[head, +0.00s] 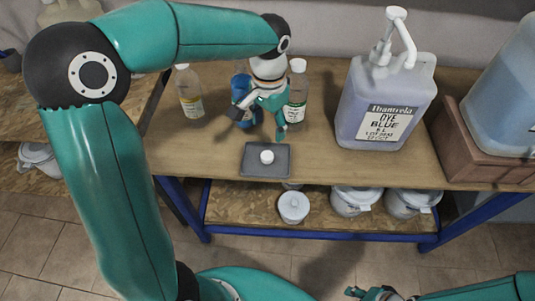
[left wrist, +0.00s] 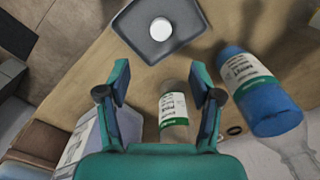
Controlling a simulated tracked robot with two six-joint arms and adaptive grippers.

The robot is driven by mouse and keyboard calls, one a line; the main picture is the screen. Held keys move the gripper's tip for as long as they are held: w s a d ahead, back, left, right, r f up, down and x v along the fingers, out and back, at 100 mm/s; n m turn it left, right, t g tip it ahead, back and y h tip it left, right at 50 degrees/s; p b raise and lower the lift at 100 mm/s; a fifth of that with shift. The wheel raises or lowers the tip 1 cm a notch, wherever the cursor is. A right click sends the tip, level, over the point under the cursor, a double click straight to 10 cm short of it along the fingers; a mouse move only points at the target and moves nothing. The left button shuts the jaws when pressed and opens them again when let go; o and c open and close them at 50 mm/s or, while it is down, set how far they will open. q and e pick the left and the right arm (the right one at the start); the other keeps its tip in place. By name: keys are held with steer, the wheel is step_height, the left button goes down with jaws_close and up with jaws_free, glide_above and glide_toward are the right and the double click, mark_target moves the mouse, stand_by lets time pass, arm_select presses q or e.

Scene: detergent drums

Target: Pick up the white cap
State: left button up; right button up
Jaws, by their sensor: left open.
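The white cap (head: 267,157) lies on a small dark grey tray (head: 252,170) near the front edge of the wooden table. In the left wrist view the cap (left wrist: 160,28) shows at the top, on the tray (left wrist: 131,22), beyond the fingertips. My left gripper (head: 258,121) is open and empty, above the table behind the tray and in front of the bottles. Its spread fingers also show in the left wrist view (left wrist: 160,80). My right gripper (head: 371,293) is partly visible at the bottom edge of the head view; its opening is unclear.
A blue bottle (head: 240,88) and a green-labelled bottle (head: 297,95) stand close to my left gripper. Another clear bottle (head: 189,92) stands left. A large dye jug with a pump (head: 385,100) stands right. White tubs (head: 293,207) sit on the lower shelf. Table around the tray is clear.

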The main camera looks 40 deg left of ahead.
arm_select(q)
glide_above(267, 155)
step_height(267, 155, down, 5)
steer(key=shift+w+d+f, duration=0.1)
steer(key=shift+w, duration=0.05)
steer(key=shift+s+f, duration=0.2)
steer(key=shift+f, duration=2.95)
steer(key=shift+c, duration=0.2)
steer(key=c, duration=0.7)
